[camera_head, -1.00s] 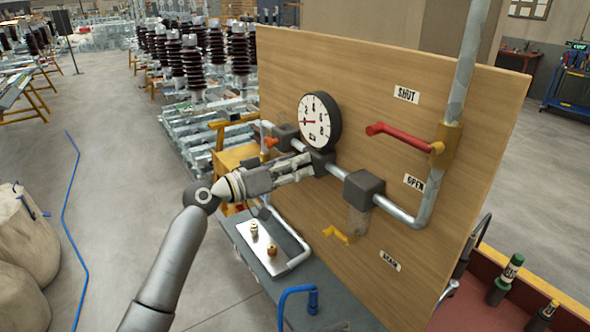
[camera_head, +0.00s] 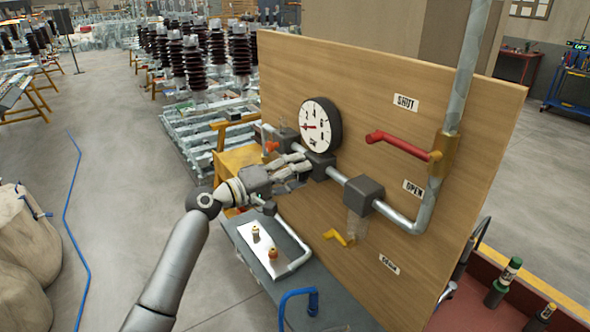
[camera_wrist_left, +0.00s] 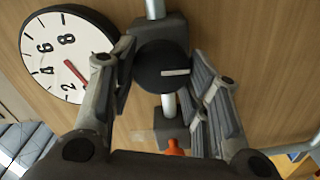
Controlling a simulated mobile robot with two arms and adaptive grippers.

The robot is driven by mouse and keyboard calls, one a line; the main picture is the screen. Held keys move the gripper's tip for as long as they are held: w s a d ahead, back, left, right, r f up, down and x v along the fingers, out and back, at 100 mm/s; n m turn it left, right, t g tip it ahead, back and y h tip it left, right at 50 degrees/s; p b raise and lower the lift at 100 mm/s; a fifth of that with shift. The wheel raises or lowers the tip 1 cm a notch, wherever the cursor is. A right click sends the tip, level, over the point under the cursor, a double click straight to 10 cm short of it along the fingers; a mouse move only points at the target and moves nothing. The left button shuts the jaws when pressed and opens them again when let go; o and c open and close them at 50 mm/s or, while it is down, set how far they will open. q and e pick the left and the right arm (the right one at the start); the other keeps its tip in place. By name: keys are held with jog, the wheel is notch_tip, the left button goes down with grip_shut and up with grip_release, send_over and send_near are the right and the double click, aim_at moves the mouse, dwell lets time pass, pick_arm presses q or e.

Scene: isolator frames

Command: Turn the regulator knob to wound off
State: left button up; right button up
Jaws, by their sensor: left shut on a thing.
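The regulator knob (camera_wrist_left: 155,68) is a dark round cap with a white line, seen in the left wrist view. The line lies nearly level in that picture. My left gripper (camera_wrist_left: 160,76) has one finger on each side of the knob and is shut on it. In the head view my left gripper (camera_head: 303,167) reaches in from the left to the pipe below the gauge and hides the knob. The round white gauge (camera_head: 318,127) has a red needle pointing left, near the low numbers. It also shows in the left wrist view (camera_wrist_left: 62,50). My right gripper is out of view.
The pipework runs along a wooden board (camera_head: 375,75). A red lever (camera_head: 398,145) is at the right, between SHUT (camera_head: 405,102) and OPEN (camera_head: 413,188) labels. A yellow handle (camera_head: 337,237) is lower down. A grey bench (camera_head: 262,272) with a metal plate is below.

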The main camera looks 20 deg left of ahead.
pick_arm(q)
jog(key=shift+n, duration=0.3)
jog(key=o, duration=1)
jog(key=v, duration=1.2)
